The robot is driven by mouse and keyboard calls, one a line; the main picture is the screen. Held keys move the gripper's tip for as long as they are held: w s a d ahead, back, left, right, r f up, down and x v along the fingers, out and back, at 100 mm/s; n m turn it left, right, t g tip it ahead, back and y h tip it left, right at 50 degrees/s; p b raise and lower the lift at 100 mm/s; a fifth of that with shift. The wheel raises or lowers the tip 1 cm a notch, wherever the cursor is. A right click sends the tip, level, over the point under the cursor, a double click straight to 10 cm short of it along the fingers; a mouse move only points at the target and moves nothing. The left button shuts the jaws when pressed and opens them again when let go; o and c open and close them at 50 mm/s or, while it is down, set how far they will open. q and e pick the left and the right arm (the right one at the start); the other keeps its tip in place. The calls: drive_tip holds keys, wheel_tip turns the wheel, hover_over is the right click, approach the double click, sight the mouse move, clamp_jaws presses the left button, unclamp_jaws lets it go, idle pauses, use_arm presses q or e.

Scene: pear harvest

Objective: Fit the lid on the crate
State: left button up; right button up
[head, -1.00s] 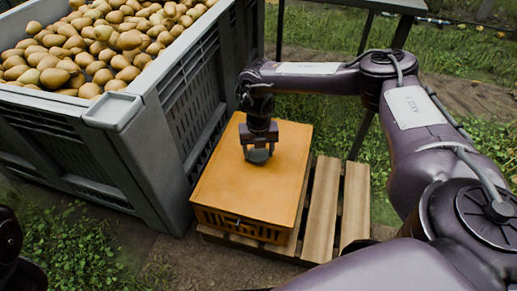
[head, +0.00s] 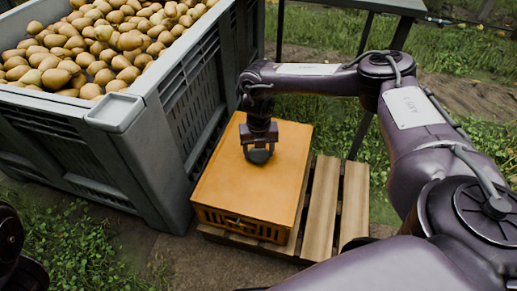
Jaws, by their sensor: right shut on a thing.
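The flat orange lid (head: 235,190) lies over the top of the orange crate (head: 238,225). From here its edges look in line with the crate's walls, though I cannot tell whether it is fully seated. My right gripper (head: 258,157) points down at the lid's middle and is shut on a dark round knob there, most of which the fingers hide. The crate's slotted front wall shows below the lid. Of my left arm only a dark part shows at the lower left edge; its gripper is out of view.
The crate stands on a wooden pallet (head: 322,205) with bare slats to its right. A large grey bin (head: 150,150) full of pears (head: 95,45) stands close on the left. A dark table (head: 385,4) is at the back. Grass and soil lie around.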

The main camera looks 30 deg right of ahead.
drive_tip(key=shift+f, duration=0.6)
drive_tip(key=o, duration=0.9)
